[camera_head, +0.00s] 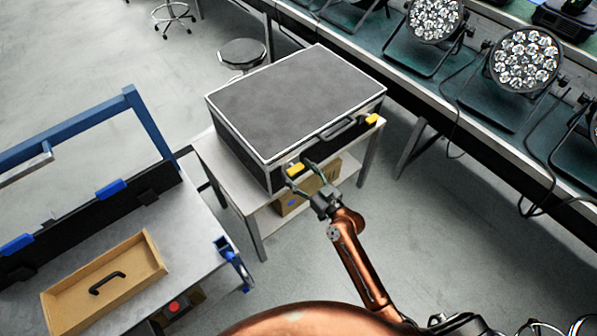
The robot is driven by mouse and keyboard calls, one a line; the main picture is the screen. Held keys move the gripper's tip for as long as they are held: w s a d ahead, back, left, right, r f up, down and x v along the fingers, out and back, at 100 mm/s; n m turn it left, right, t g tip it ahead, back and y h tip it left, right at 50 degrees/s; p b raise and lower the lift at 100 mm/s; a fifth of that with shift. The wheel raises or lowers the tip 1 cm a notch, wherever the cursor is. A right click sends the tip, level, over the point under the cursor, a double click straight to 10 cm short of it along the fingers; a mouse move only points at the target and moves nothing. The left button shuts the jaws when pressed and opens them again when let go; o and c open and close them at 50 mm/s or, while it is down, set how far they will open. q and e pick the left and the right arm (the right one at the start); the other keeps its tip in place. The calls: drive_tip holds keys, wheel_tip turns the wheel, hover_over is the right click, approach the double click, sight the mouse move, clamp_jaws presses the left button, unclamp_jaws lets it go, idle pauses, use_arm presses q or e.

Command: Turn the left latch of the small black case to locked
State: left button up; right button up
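The small black case (297,92) stands closed on a light side table, with pale metal edges and a handle (338,131) on its front. Its left latch (295,170) is a yellow piece at the front left. Its right latch (371,119) is another yellow piece at the front right. My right gripper (300,178) is at the case's front by the left latch, its two fingers spread apart on either side of the latch. I cannot tell whether a finger touches it. My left gripper is not in view.
The side table (208,150) has a lower shelf with a cardboard box (296,199). A workbench with a wooden drawer (105,283) is at left. Lamps (525,58) stand on a long bench (470,115) at right. A stool (242,53) is behind the case.

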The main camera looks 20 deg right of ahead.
drive_tip(key=c, duration=1.1)
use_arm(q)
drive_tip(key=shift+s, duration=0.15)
use_arm(e)
drive_tip(key=shift+c, duration=0.2)
